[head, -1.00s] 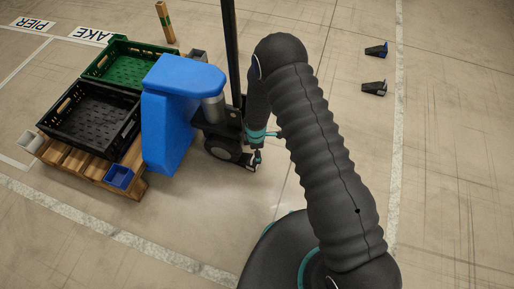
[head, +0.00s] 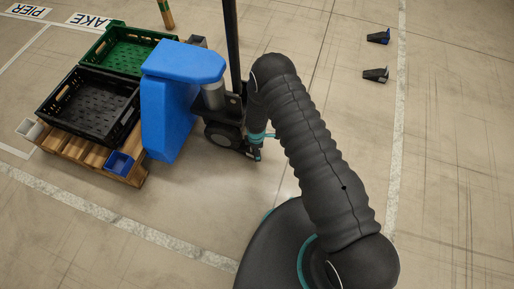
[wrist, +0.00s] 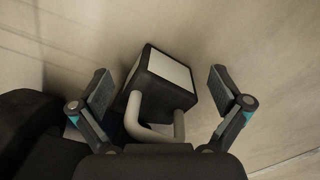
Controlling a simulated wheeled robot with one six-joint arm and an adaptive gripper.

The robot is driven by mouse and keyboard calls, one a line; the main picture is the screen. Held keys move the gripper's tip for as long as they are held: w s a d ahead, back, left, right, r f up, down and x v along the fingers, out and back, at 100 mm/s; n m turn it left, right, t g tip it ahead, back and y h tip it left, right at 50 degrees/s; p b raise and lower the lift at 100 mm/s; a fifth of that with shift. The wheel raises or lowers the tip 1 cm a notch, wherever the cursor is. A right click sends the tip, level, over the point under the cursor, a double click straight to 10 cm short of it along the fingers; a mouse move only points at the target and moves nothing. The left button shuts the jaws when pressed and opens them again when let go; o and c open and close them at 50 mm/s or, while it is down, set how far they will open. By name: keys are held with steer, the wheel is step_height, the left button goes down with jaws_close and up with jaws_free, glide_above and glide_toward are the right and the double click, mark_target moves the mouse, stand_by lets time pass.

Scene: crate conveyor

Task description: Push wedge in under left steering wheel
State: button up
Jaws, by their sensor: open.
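A blue pallet truck (head: 172,95) stands at the pallet, with a dark steering wheel (head: 222,135) on the floor below its body. My gripper (head: 254,153) is low, just right of this wheel. In the wrist view my gripper (wrist: 165,100) is open, its two fingers apart on either side of a black wedge block (wrist: 165,78) with a pale face and a grey loop handle. The handle lies near the gripper's base. A dark rounded shape is at the lower left there. Whether the wedge touches the wheel cannot be told; the head view mostly hides it.
Two more dark wedges (head: 376,75) (head: 378,37) lie on the floor at the right. A wooden pallet (head: 85,150) carries a black crate (head: 62,126), a green crate (head: 97,52) and a small blue bin (head: 118,163).

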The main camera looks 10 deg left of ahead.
steer(key=c, duration=1.5)
steer(key=shift+a+f+b, duration=0.1)
steer(key=shift+a+b, duration=0.2)
steer(key=shift+b, duration=0.1)
steer(key=shift+a, duration=0.45)
steer(key=o, duration=1.3)
steer(key=shift+a, duration=0.15)
steer(key=shift+o, duration=1)
steer(key=shift+s+a, duration=0.2)
steer(key=shift+s, duration=0.05)
steer(key=shift+w+d, duration=0.1)
steer(key=shift+d, duration=0.25)
steer(key=shift+d+r, duration=0.1)
steer(key=shift+r, duration=0.5)
steer(key=r, duration=1.1)
steer(key=shift+s+a, duration=0.2)
steer(key=shift+s, duration=0.1)
